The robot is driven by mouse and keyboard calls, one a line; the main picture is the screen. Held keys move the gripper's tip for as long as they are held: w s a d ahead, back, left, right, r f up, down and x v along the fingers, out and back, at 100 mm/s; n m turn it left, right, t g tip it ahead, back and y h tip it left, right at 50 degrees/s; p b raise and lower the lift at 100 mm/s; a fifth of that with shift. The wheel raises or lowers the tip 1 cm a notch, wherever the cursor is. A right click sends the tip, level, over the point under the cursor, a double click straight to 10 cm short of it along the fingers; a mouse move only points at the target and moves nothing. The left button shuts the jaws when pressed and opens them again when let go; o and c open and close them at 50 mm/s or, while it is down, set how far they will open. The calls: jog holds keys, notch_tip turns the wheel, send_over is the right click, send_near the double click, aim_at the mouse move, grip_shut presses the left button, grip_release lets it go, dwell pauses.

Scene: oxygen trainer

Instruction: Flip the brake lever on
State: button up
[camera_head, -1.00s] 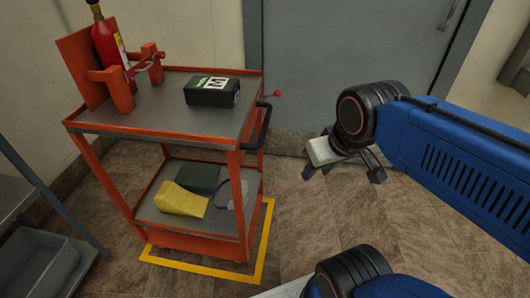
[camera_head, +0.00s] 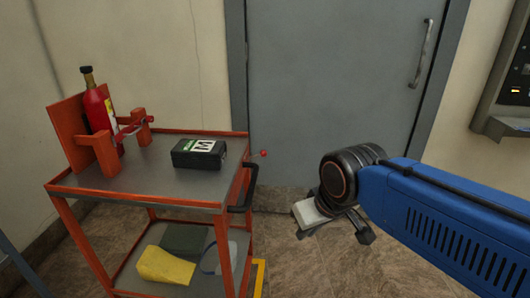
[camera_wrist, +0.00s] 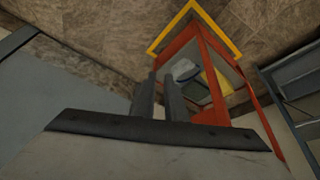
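The brake lever appears as a thin rod with a red knob (camera_head: 263,153) at the right side of the orange cart (camera_head: 150,197), just beyond the black push handle. My gripper (camera_head: 334,234) is in front of the door, to the right of the lever and apart from it. In the wrist view my gripper's two dark fingers (camera_wrist: 159,90) stand close together with only a narrow gap and nothing between them. The wrist view shows the cart's orange frame (camera_wrist: 211,90) beyond the fingers; I cannot make out the lever there.
A red cylinder (camera_head: 100,115) sits in an orange cradle on the cart, beside a black box (camera_head: 199,153). A yellow item (camera_head: 165,266) and a dark green box (camera_head: 184,239) lie on the lower shelf. A grey door (camera_head: 330,90) is behind; floor between cart and arm is clear.

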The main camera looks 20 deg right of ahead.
jog(key=shift+w+r, duration=0.25)
grip_shut()
notch_tip(320, 180, up, 12)
jog(key=r+n+g+h, duration=0.1)
jog(key=n+g+h, duration=0.2)
jog(key=n, duration=1.2)
send_over(259, 155)
jog(key=s+a, duration=0.2)
jog(key=a, duration=0.1)
jog(key=shift+w+f, duration=0.1)
jog(key=shift+f, duration=0.15)
jog(key=x, duration=1)
jog(key=shift+a+f, duration=0.1)
jog(key=shift+a, duration=0.15)
jog(key=shift+y, duration=0.3)
